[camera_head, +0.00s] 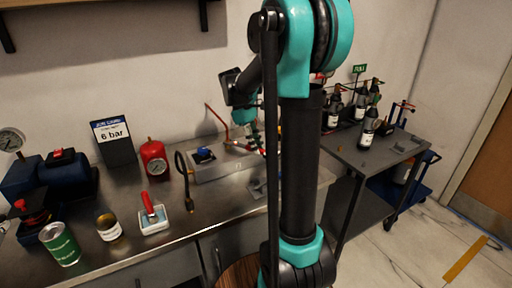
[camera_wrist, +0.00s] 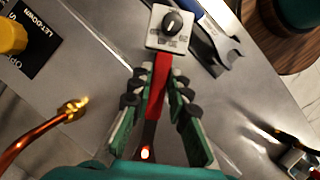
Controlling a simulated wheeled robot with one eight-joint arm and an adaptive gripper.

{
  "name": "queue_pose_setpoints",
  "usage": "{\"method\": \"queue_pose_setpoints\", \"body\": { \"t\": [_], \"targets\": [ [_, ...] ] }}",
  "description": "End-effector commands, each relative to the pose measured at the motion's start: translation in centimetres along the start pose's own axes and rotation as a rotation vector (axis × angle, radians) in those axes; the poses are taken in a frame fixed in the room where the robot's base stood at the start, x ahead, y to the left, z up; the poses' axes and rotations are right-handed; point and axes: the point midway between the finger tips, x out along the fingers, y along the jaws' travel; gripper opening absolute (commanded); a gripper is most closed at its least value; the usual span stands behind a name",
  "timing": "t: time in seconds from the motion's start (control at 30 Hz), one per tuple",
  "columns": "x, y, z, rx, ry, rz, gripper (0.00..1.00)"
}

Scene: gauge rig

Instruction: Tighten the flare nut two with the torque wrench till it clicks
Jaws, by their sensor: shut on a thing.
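In the wrist view my gripper (camera_wrist: 158,100) has its two green fingers closed around a red handle, which looks like the torque wrench (camera_wrist: 160,75). Its upper end meets a white square plate with a dark knob, and a darker shaft runs back between the fingers. A copper pipe (camera_wrist: 35,128) ends in a shiny brass nut (camera_wrist: 73,107) to the left, apart from the fingers. I cannot tell which flare nut this is. A bright orange spot shows low between the fingers. In the head view my arm hides most of the gripper and the work spot.
A blue-handled open-ended tool (camera_wrist: 215,38) lies beside the plate. A yellow knob (camera_wrist: 10,36) is at upper left. A side table (camera_head: 372,153) with bottles stands right.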

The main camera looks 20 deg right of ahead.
Motion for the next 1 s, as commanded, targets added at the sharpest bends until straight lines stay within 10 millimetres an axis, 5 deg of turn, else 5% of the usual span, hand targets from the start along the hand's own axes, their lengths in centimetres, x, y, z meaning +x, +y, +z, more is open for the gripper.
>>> {"method": "queue_pose_setpoints", "body": {
  "t": [1.0],
  "targets": [
    [0.5,0.3,1.2,-0.023,0.0,0.009,0.0]
  ]
}}
